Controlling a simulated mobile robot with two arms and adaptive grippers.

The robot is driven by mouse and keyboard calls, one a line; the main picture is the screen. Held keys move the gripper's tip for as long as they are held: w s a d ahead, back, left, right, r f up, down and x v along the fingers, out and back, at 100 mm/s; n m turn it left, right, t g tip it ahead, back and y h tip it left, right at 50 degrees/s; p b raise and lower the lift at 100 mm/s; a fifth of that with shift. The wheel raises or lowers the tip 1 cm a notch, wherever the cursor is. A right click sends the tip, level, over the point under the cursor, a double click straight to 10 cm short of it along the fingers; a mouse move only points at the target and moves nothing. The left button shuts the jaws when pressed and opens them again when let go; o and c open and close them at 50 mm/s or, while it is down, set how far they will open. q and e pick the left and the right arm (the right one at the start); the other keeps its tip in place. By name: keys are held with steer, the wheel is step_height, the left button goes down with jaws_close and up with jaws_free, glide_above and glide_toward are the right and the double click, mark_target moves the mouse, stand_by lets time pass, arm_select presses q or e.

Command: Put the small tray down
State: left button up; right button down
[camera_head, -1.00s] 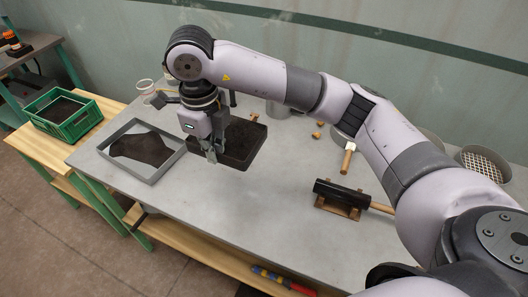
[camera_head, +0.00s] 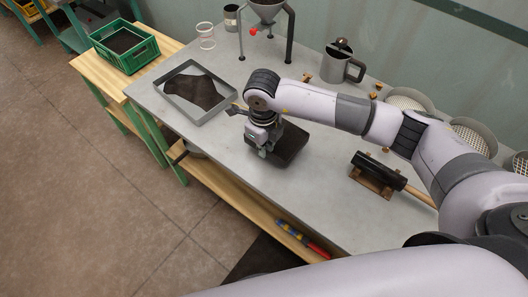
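The small tray (camera_head: 291,146) is black, with dark contents, and is at the middle of the grey table, partly hidden by my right arm and gripper. My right gripper (camera_head: 263,152) points down at the tray's left edge and appears shut on its rim. The tray looks level, at or very close to the table top; I cannot tell whether its underside touches. My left gripper is not in view.
A larger grey tray (camera_head: 222,113) with a dark sheet-like patch lies left of the small tray. A metal jug (camera_head: 333,68) and a funnel stand (camera_head: 289,38) are behind. A black mallet (camera_head: 377,172) rests on a wooden block at right. The table's front is clear.

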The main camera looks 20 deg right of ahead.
step_height(320, 180, down, 3)
steer(key=shift+r, duration=0.2)
steer(key=shift+f, duration=0.3)
steer(key=c, duration=1.8)
jaws_free()
steer(key=shift+r, duration=0.1)
step_height(320, 180, up, 12)
steer(key=b, duration=0.2)
steer(key=shift+s, duration=0.15)
steer(key=shift+a, duration=0.1)
